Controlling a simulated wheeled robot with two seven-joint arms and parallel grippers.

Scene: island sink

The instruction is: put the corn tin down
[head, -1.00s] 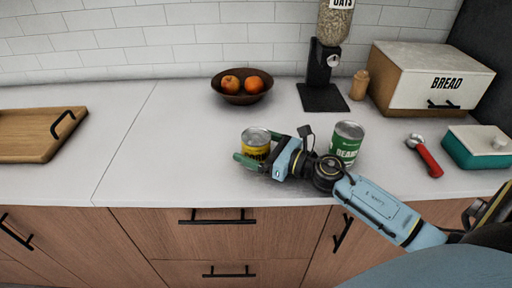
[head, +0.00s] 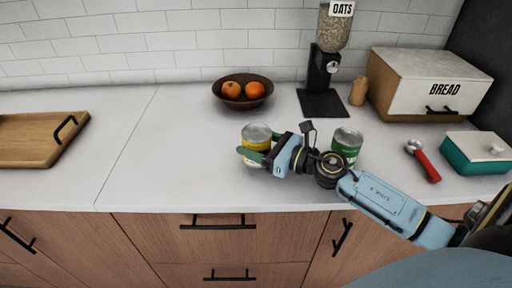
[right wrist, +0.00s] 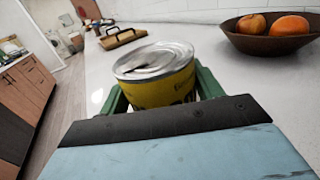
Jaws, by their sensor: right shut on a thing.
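The corn tin (head: 257,137) is a short yellow can with a silver lid. It is near the front of the white counter in the head view and upright. My right gripper (head: 254,157) is shut on it, with green fingers on both sides. In the right wrist view the tin (right wrist: 160,88) sits between the green fingers (right wrist: 160,92), its lid facing up. Its bottom is hidden there by the gripper body, so I cannot tell whether it touches the counter. My left gripper is not in view.
A green beans tin (head: 347,143) stands just right of my gripper. A fruit bowl (head: 242,101), an oats dispenser (head: 322,70) and a bread box (head: 425,85) are behind. A red-handled tool (head: 427,165) and teal dish (head: 478,152) lie right. The counter left of the tin is clear up to a wooden tray (head: 30,150).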

